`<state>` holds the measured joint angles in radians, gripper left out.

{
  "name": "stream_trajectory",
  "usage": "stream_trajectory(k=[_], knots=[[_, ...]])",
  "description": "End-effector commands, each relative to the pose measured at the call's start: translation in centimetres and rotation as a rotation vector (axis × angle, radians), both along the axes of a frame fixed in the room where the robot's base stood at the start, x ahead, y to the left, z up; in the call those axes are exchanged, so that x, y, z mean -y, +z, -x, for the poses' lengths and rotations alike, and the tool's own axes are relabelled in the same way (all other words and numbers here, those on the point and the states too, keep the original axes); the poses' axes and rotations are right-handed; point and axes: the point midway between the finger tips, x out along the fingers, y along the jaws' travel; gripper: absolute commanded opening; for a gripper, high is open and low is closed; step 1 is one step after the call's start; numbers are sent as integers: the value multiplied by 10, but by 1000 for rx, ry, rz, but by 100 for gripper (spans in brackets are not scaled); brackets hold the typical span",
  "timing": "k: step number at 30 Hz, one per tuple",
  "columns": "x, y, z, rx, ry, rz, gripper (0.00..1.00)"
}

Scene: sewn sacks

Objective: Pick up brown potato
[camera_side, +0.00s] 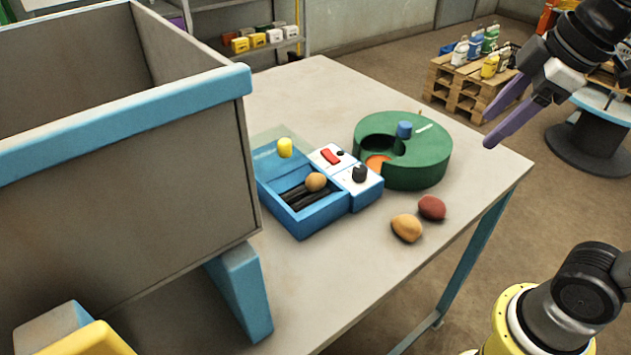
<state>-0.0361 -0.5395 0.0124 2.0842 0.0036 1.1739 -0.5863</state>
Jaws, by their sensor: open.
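A light brown potato (316,182) lies in the blue box (300,228) on dark rollers or bars, near the box's right side. Two more potatoes lie on the table to the right: a yellowish-tan one (407,228) and a dark red one (432,208), close together. My gripper (488,131), with purple fingers, is open and empty at the upper right. It is up in the air, right of the green drum and well apart from all the potatoes.
A green round drum (418,175) with a blue knob stands behind the blue box. The box carries a white control panel (345,168) and a raised clear lid with a yellow knob (285,148). A large grey bin (190,160) with blue trim fills the left. The table's right front is mostly clear.

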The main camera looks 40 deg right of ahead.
Motion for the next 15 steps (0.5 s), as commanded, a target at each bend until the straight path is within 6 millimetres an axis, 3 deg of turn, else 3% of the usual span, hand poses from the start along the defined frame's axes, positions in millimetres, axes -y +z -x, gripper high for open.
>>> stream_trajectory(k=[3,7,11,15], knots=[[-11,24,-42,-55,173,56,60],[-27,38,-88,-112,352,106,60],[-47,39,-133,-168,507,141,60],[-73,25,-180,-229,646,165,60]])
